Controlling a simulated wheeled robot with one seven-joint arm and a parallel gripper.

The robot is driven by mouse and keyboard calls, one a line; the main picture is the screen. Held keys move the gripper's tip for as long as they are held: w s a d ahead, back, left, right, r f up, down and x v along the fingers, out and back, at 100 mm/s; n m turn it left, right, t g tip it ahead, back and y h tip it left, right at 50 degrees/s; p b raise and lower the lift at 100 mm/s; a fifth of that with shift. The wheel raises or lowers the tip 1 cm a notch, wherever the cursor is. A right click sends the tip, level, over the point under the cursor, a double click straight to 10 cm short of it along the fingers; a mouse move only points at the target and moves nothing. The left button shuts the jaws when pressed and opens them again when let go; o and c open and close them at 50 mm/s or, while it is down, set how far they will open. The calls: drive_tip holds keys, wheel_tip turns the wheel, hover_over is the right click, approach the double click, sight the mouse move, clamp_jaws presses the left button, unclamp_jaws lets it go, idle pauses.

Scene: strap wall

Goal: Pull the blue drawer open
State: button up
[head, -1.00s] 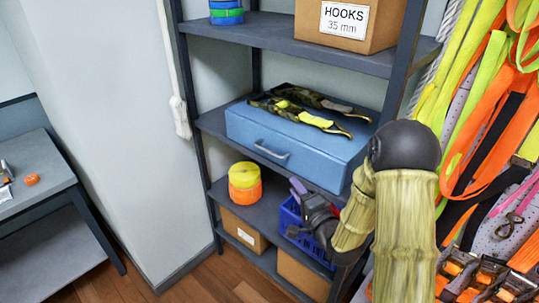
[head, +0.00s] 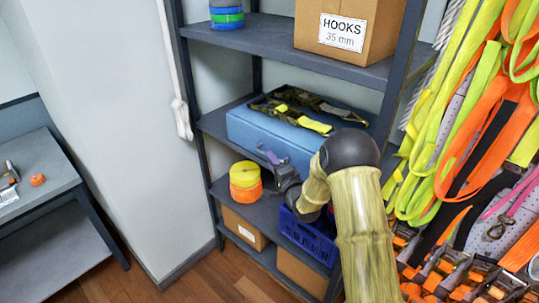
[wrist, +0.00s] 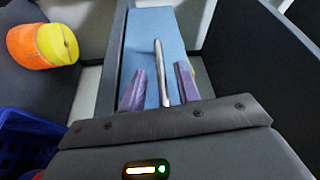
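The blue drawer (head: 246,134) sits on the middle shelf, with dark and yellow straps (head: 312,122) at its top. In the wrist view its blue front (wrist: 152,35) fills the upper middle, with the light metal handle (wrist: 159,62) running up the picture. My gripper (wrist: 160,69) is open, its two purple fingers on either side of the handle, with gaps between fingers and bar. In the head view my gripper (head: 276,160) is at the drawer's front, and my arm hides the drawer's right part and most of the handle.
Below, a yellow and orange strap roll (head: 245,180) and a blue basket (head: 308,236) stand on the lower shelf (head: 262,211). A HOOKS box (head: 345,35) is on the shelf above. Colourful straps (head: 475,110) hang at right. The floor at front left is clear.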

drive_tip(key=shift+x, duration=1.3)
clamp_jaws()
